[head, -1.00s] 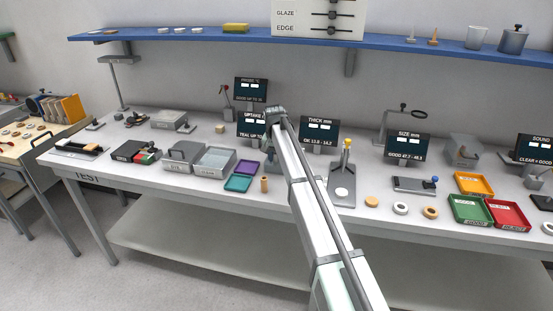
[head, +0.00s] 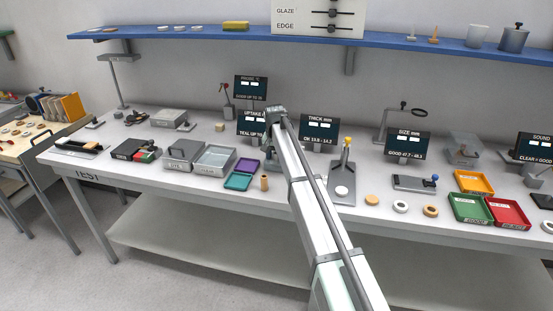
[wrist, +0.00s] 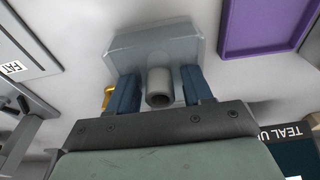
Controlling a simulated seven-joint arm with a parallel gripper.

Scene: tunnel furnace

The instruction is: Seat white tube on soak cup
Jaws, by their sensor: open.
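In the wrist view, the white tube (wrist: 160,86) shows its hollow end toward the camera. My gripper (wrist: 161,88) is open, with one blue finger on each side of the tube. A pale grey block-shaped piece (wrist: 155,42), possibly the soak cup, lies beyond the tube. The tube's far end overlaps it in the picture; I cannot tell how they meet. In the head view, my arm hides most of this spot, by the uptake display (head: 251,124).
A purple tray (wrist: 262,25) is close by in the wrist view, with a teal tray (head: 238,182) beside it in the head view. A small tan cylinder (head: 264,182) stands near my arm. The thickness gauge (head: 342,185) stands to the right.

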